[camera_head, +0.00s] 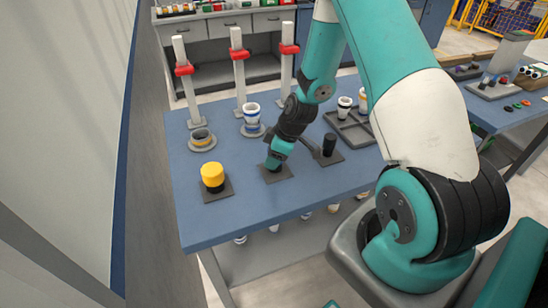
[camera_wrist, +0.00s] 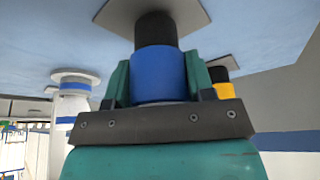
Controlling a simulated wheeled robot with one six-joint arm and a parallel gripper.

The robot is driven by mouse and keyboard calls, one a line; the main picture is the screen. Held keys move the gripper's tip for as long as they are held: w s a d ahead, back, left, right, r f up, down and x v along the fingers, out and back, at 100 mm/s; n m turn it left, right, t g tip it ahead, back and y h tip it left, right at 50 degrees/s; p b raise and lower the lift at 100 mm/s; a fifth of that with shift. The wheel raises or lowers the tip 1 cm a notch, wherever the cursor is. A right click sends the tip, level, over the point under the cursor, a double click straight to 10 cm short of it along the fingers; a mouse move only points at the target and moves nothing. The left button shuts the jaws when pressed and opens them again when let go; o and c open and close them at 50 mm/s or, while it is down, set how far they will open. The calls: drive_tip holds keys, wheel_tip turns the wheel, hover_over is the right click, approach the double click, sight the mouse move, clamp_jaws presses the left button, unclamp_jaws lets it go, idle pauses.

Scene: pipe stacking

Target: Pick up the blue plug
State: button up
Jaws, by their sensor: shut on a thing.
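The blue plug (camera_wrist: 158,75) shows in the wrist view between the two green fingers of my gripper (camera_wrist: 158,82), which is shut on it. A black cylinder (camera_wrist: 155,29) lies directly beyond the blue plug, over a grey square plate (camera_wrist: 184,15). In the head view my gripper (camera_head: 273,166) points down at the table over a grey square plate (camera_head: 284,173). The blue plug is hidden there behind my gripper. I cannot tell whether the plug is clear of the black cylinder.
A yellow plug (camera_head: 212,174) sits on a black holder to the left. A black cylinder (camera_head: 329,144) stands on a plate to the right. Behind are three white posts with red clamps (camera_head: 238,54), a white-and-blue pipe (camera_head: 251,113) and a grey tray (camera_head: 347,132). The front left of the blue table (camera_head: 225,222) is clear.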

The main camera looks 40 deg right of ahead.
wheel_tip(320, 180, up, 19)
drive_tip(key=b, duration=0.1)
drive_tip(key=shift+r, duration=0.2)
drive_tip(key=shift+f, duration=0.15)
idle(0.6)
